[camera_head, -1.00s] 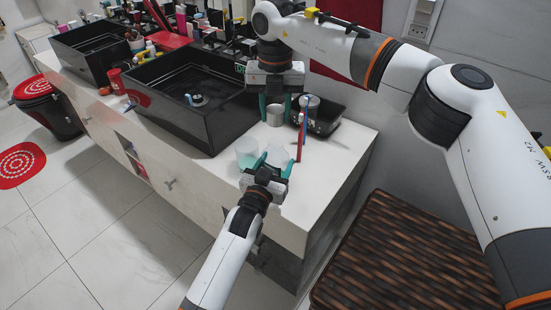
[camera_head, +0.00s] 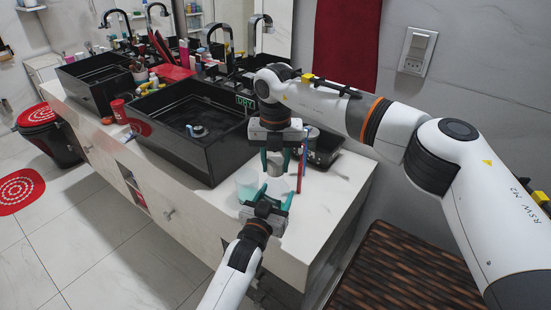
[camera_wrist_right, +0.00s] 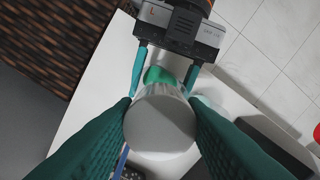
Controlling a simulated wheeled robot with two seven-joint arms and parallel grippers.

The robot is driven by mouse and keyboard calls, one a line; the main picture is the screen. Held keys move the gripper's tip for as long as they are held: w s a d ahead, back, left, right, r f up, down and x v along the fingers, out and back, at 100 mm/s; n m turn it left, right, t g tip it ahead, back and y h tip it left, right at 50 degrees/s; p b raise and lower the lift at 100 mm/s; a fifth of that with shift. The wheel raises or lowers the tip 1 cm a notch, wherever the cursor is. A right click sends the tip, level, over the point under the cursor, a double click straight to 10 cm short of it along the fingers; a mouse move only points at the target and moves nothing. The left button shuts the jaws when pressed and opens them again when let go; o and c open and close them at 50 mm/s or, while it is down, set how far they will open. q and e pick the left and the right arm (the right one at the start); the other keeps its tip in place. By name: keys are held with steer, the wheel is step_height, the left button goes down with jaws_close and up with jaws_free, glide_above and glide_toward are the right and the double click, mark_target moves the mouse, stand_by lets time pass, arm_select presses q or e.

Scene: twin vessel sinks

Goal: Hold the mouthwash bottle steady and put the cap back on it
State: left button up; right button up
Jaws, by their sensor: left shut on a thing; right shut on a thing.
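My right gripper (camera_head: 282,168) is shut on the grey cap (camera_head: 275,160). In the right wrist view the cap (camera_wrist_right: 160,128) is a pale round disc between the green fingers. My left gripper (camera_head: 272,195), below it in the head view, is shut on the mouthwash bottle. The bottle (camera_wrist_right: 158,75) shows only as a teal and clear part beyond the cap, between the left fingers; the cap hides most of it. In the head view the cap is above the left fingers. I cannot tell whether cap and bottle touch.
A translucent cup (camera_head: 247,183) stands on the white counter (camera_head: 338,186), close to the left gripper. A red and blue brush (camera_head: 300,178) stands just right of the grippers. A black tray (camera_head: 325,152) and a black sink (camera_head: 190,155) lie behind. The counter's right part is clear.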

steer(key=shift+f, duration=0.6)
steer(key=shift+f, duration=0.6)
arm_select(q)
jaws_close()
arm_select(e)
steer(key=m, duration=0.6)
steer(key=shift+m, duration=0.4)
steer(key=m, duration=0.4)
steer(key=shift+a, duration=0.1)
steer(key=m, duration=0.7)
steer(key=shift+w, duration=0.1)
arm_select(q)
steer(key=shift+f, duration=0.1)
arm_select(e)
steer(key=m, duration=0.6)
